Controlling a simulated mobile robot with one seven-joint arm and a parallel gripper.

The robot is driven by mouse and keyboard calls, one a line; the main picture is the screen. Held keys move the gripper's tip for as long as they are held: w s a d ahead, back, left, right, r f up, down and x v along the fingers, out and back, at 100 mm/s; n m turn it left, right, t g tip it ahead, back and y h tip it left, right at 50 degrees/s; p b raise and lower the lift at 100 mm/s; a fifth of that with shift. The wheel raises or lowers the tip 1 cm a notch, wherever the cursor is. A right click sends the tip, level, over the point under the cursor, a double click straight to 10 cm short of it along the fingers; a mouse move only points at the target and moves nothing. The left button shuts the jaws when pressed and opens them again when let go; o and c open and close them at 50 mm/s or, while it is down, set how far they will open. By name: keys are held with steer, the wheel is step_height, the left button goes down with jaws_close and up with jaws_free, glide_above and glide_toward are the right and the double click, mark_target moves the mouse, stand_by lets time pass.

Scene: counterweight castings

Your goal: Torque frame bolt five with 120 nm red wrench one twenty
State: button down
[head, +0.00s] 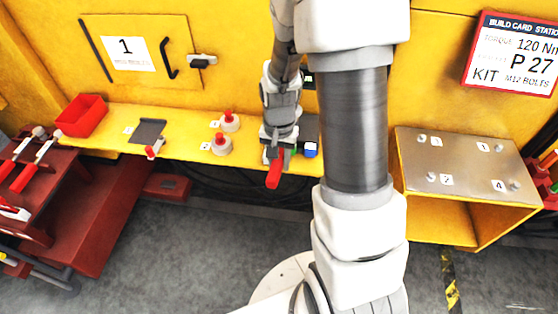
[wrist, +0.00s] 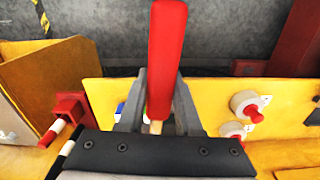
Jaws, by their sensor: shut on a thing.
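My gripper (head: 275,152) is shut on a red-handled wrench (head: 274,173) near the front edge of the yellow ledge. In the wrist view the red handle (wrist: 167,60) stands up between the two fingers (wrist: 158,115), with a pale shaft low between them. The wrench's head and any torque marking are hidden. The metal plate (head: 465,165) at right carries several bolts with number tags; I read 1, 2, 3 and 4. No tag 5 is legible.
The yellow ledge (head: 185,150) holds a red bin (head: 82,115) and two red-topped round fixtures (head: 221,146). A blue-capped item (head: 310,150) sits close to my gripper. A red cart (head: 45,210) with tools stands at left. My arm hides the ledge's right end. Grey floor lies in front.

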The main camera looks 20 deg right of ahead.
steer(key=shift+w+r+p, duration=0.1)
steer(key=shift+r+p, duration=0.7)
steer(key=shift+r, duration=0.45)
stand_by(1.1)
